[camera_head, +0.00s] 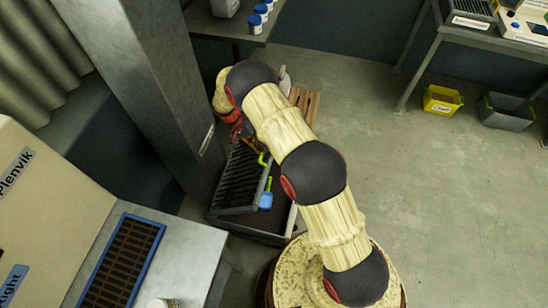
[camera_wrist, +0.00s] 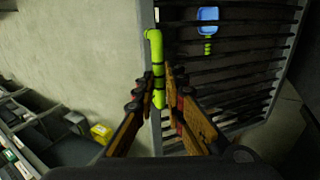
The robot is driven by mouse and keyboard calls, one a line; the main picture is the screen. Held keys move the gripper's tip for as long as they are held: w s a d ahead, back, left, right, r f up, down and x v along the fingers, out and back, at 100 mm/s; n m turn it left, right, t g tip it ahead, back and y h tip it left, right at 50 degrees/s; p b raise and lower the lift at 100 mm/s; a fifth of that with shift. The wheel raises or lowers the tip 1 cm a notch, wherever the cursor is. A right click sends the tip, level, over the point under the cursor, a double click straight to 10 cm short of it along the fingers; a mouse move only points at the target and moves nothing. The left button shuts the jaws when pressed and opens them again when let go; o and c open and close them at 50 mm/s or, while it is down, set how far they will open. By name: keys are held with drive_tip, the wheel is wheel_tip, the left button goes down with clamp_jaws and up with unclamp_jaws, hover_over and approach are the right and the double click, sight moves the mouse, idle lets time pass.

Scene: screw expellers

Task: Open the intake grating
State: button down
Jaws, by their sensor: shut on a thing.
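The intake grating (camera_head: 238,180) has dark parallel bars in a grey frame. It appears tilted up over a dark-bottomed intake box (camera_head: 250,232) beside the grey column. In the wrist view the grating (camera_wrist: 225,85) fills the right half. Its lime-green handle (camera_wrist: 155,45) runs along the near frame edge and also shows in the head view (camera_head: 262,159). My gripper (camera_wrist: 161,85) is shut on the handle, with a finger on each side. In the head view my gripper (camera_head: 247,138) is partly hidden by my arm.
A blue scoop (camera_head: 266,200) with a green grip lies by the grating; it shows past the bars in the wrist view (camera_wrist: 208,14). A wooden pallet (camera_head: 305,103) stands behind my arm. Yellow (camera_head: 441,100) and grey (camera_head: 506,111) bins are right. Floor between is clear.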

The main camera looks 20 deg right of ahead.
drive_tip(key=w+a+r, duration=0.1)
drive_tip(key=w+a, duration=0.1)
drive_tip(key=a, duration=0.3)
drive_tip(key=shift+w+r, duration=0.15)
drive_tip(key=shift+w, duration=0.25)
drive_tip(key=c, duration=1.8)
unclamp_jaws()
drive_tip(key=shift+a, duration=0.1)
drive_tip(key=shift+c, duration=0.2)
drive_tip(key=shift+w+f, duration=0.15)
drive_tip(key=shift+f, duration=0.1)
drive_tip(key=shift+r, duration=0.15)
drive_tip(key=shift+r, duration=0.2)
wheel_tip(320, 180, up, 10)
drive_tip(key=shift+d, duration=0.2)
